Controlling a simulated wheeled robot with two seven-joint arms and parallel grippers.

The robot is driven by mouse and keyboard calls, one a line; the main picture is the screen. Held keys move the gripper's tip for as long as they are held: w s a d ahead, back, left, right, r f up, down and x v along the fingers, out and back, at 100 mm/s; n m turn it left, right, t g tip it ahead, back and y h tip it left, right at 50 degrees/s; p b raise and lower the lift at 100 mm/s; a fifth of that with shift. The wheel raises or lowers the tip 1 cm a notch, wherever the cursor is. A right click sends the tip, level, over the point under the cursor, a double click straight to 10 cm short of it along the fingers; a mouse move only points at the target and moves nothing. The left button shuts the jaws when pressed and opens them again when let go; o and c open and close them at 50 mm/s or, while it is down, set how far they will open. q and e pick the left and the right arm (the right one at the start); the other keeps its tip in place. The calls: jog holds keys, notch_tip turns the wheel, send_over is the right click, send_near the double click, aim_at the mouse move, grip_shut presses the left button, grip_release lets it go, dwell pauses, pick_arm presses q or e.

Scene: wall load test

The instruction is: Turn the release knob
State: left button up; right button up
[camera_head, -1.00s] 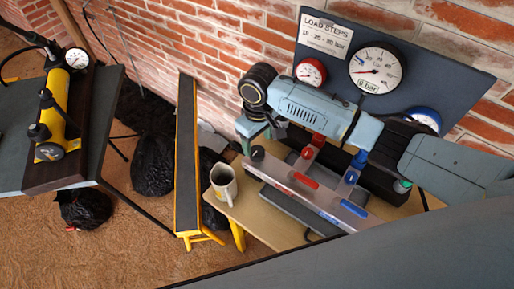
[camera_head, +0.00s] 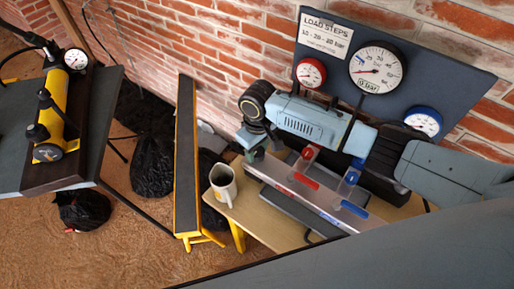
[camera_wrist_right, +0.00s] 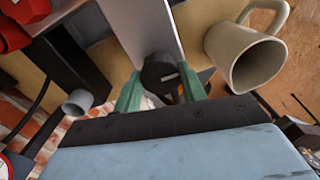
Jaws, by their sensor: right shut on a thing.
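The release knob (camera_wrist_right: 158,74) is round and black with a pale line on its face. It sits at the end of a grey metal bar (camera_wrist_right: 140,25) in the right wrist view. My right gripper (camera_wrist_right: 162,95) has its green fingers on either side of the knob and is shut on it. In the head view my right gripper (camera_head: 251,150) is at the left end of the manifold bar (camera_head: 272,176) and hides the knob. My left gripper is in neither view.
A mug (camera_head: 223,184) stands close to the gripper on the wooden table (camera_head: 262,222). A red lever (camera_head: 305,180) and a blue lever (camera_head: 354,208) stick out of the bar. A gauge board (camera_head: 455,85) stands behind. A yellow pump (camera_head: 60,105) is far left.

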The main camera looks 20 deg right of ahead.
jog(key=shift+r+n+p, duration=0.1)
jog(key=shift+n+p, duration=1.55)
jog(key=shift+n, duration=0.35)
jog(key=n+p, duration=0.1)
jog(key=n, duration=0.3)
jog(key=shift+n+p, duration=0.3)
jog(key=shift+p, duration=0.05)
jog(key=n, duration=0.4)
jog(key=shift+p, duration=0.35)
jog(key=n, duration=0.5)
jog(key=shift+a, duration=0.1)
jog(key=shift+n, duration=0.3)
jog(key=o, duration=1)
